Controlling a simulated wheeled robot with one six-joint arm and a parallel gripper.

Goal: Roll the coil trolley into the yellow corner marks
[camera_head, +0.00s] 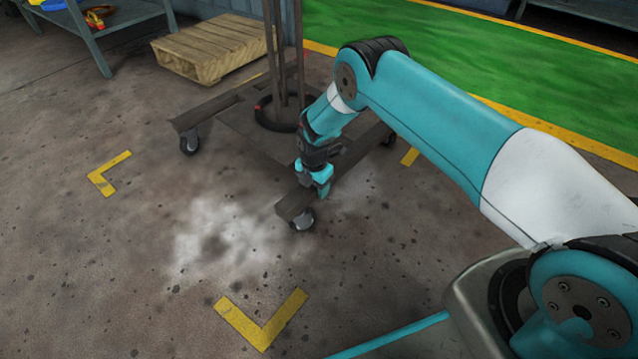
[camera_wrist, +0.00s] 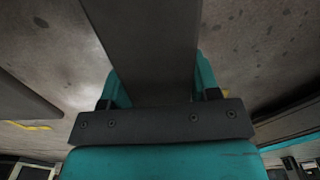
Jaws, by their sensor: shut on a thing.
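The coil trolley (camera_head: 228,122) is a low dark frame on casters with upright posts and a black ring-shaped coil (camera_head: 268,114) at their foot. My gripper (camera_head: 316,180) is shut on the near end of one frame beam, just behind the front caster (camera_head: 302,219). In the wrist view the beam (camera_wrist: 145,45) runs between the teal fingers of my gripper (camera_wrist: 160,88). Yellow corner marks lie on the floor: one at left (camera_head: 104,176), one at the front (camera_head: 262,322), and a piece at right (camera_head: 410,157). The front caster stands behind the front mark. My arm hides part of the trolley's right side.
A wooden pallet (camera_head: 213,50) lies behind the trolley. A grey workbench (camera_head: 115,20) stands at back left. A green floor area with a yellow border line (camera_head: 560,138) lies at right. The floor between the left and front marks is clear, with a pale stain (camera_head: 215,240).

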